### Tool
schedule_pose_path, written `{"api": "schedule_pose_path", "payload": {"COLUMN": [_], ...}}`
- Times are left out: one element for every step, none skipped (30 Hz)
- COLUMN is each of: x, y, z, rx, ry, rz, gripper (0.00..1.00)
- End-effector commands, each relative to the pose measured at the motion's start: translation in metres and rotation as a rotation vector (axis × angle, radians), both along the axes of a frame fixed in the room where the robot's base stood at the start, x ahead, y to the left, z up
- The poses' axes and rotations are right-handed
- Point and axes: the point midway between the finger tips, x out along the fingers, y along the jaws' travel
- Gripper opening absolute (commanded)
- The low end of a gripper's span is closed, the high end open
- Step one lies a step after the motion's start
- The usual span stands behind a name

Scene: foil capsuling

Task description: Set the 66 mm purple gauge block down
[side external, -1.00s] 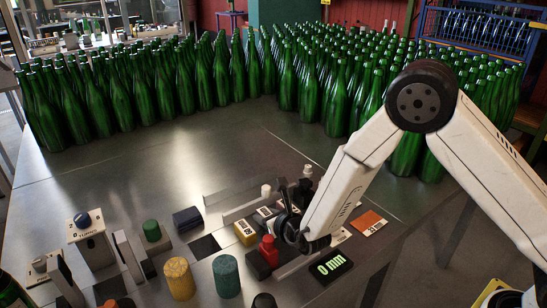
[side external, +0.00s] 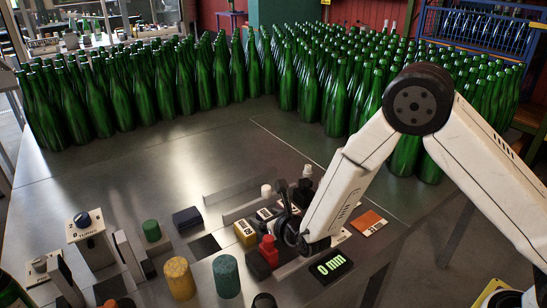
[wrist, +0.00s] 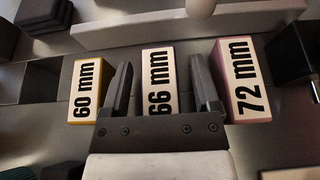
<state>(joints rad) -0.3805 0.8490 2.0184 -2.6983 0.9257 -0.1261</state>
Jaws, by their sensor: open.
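The 66 mm gauge block (wrist: 160,100) has a white label with black print and a thin pinkish-purple edge. In the wrist view it stands in the row between the 60 mm and 72 mm blocks. My gripper (wrist: 159,66) is open, one dark finger on each side of the 66 mm block, with a visible gap at each side. The gripper body covers the block's near end. In the side view my gripper (side external: 290,226) is low over the block row and I cannot make out the 66 mm block clearly.
The yellow 60 mm block (wrist: 85,90) is left and the pink 72 mm block (wrist: 242,80) right, close to the fingers. A pale rail (wrist: 150,30) lies beyond. A 0 mm display (side external: 331,266), a red piece (side external: 268,250) and an orange block (side external: 369,222) are nearby. Green bottles (side external: 200,75) fill the back.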

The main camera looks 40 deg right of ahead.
Motion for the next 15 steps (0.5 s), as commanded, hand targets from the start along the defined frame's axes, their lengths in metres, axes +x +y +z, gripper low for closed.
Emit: {"api": "schedule_pose_path", "payload": {"x": [-0.001,-0.002,-0.003,-0.004,-0.005,-0.007,-0.009,-0.011,-0.015,-0.017,-0.020,-0.024,-0.027,-0.030,-0.034], "y": [0.000,0.000,0.000,0.000,0.000,0.001,0.001,0.001,0.000,0.000,0.000,0.000,0.001,0.001,0.001], "z": [0.000,0.001,0.001,0.002,0.002,0.004,0.004,0.005,0.006,0.008,0.009,0.011,0.012,0.013,0.016], "rx": [0.000,0.000,0.000,0.000,0.000,0.000,0.001,0.000,0.000,0.000,0.000,0.000,0.000,-0.001,0.000], "ry": [0.000,0.000,0.000,0.000,0.000,0.000,0.000,0.000,0.000,-0.001,-0.001,-0.001,-0.001,0.000,-0.001], "rz": [0.000,0.000,0.000,0.000,0.001,0.001,0.001,0.001,0.001,0.000,0.000,0.001,0.001,0.001,0.002], "gripper": [0.79,0.79,0.79,0.79,0.79,0.79,0.79,0.79,0.79,0.79,0.79,0.79,0.79,0.79,0.79]}}
